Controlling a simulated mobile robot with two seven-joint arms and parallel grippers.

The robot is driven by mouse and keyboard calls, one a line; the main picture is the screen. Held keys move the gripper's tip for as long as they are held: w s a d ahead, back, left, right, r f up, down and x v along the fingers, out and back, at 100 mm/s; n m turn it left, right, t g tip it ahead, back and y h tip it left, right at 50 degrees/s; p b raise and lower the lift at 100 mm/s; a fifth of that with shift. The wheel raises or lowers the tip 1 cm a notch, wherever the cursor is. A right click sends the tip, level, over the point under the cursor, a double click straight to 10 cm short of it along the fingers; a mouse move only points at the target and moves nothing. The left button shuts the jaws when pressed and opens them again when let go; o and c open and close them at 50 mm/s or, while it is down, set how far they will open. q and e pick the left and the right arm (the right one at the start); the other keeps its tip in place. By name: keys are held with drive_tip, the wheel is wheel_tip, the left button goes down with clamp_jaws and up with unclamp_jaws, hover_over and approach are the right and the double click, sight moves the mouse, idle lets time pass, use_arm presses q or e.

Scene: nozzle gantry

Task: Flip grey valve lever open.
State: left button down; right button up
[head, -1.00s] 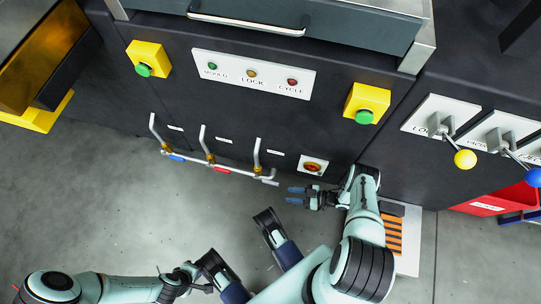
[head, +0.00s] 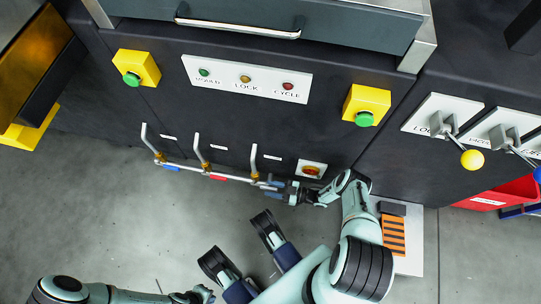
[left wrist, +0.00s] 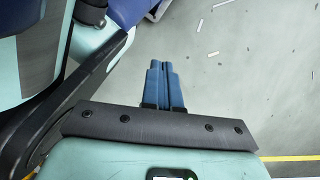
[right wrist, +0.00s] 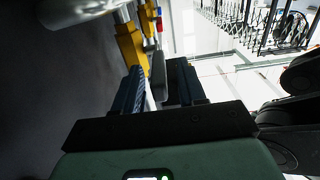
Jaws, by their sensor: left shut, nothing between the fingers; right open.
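Three upright pipes with brass valves stand on a low horizontal pipe at the dark panel's foot. The blue lever (head: 172,168) is at the left valve and the red lever (head: 218,178) at the middle one. The grey lever (right wrist: 158,77) is at the right valve, largely covered by my right gripper in the head view. My right gripper (head: 272,189) is open, with its fingers on either side of the grey lever; whether they touch it I cannot tell. My left gripper (left wrist: 165,84) is shut and empty, low over the floor, away from the valves.
A red button on a pale plate (head: 313,171) sits just above my right wrist. Yellow boxes with green buttons (head: 365,106) and a lamp panel (head: 247,78) are higher up. A red bin (head: 500,194) stands at the right. The floor left of centre is clear.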

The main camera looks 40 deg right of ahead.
sight(269, 188)
use_arm(q)
drive_tip(key=shift+s, duration=0.1)
use_arm(e)
drive_tip(key=shift+w+a, duration=0.3)
drive_tip(key=shift+w, duration=0.1)
